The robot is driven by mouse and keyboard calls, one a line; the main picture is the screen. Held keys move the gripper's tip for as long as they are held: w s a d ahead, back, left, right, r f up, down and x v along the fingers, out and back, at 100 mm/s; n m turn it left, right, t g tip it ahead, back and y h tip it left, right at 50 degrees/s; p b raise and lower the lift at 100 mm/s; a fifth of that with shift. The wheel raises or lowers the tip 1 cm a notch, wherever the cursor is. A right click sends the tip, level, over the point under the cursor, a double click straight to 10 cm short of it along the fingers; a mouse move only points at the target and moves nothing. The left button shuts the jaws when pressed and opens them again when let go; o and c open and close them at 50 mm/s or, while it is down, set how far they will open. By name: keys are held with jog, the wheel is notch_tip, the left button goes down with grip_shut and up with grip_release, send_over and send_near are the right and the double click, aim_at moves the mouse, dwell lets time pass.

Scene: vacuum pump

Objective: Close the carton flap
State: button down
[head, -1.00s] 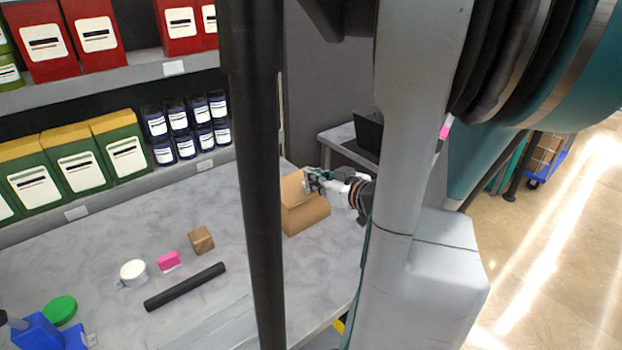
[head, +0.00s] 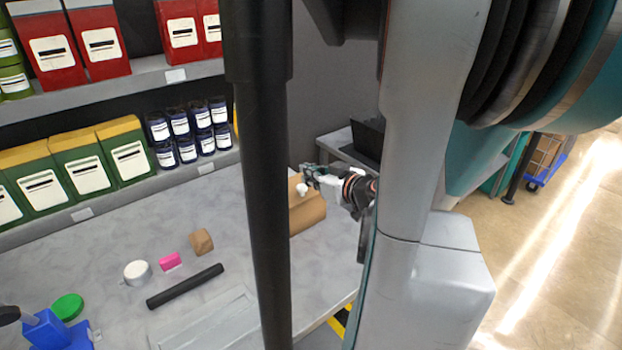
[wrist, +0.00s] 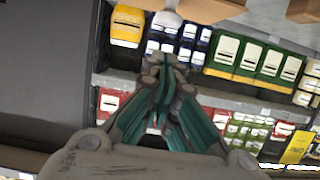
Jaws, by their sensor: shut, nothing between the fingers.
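The carton (head: 308,214) is a brown box standing at the right end of the grey worktop. The black pole hides its left part, and my gripper covers part of its top, so I cannot tell how the flap lies. My gripper (head: 306,174) is at the carton's upper edge in the head view; contact cannot be made out. In the wrist view the gripper (wrist: 162,66) has its fingertips together with nothing between them. A brown surface (wrist: 210,10) shows at the top edge there, possibly part of the carton.
A black rod (head: 185,286), a small brown block (head: 201,241), a pink block (head: 170,261) and a white round piece (head: 137,272) lie on the worktop (head: 110,240). Shelves with green boxes (head: 80,165) stand behind.

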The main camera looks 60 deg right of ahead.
jog(key=s+a+f, duration=0.2)
jog(key=s+f, duration=0.1)
jog(key=s, duration=0.5)
jog(key=shift+s+a+f+b, duration=0.3)
jog(key=shift+f, duration=0.1)
jog(key=shift+w, duration=0.1)
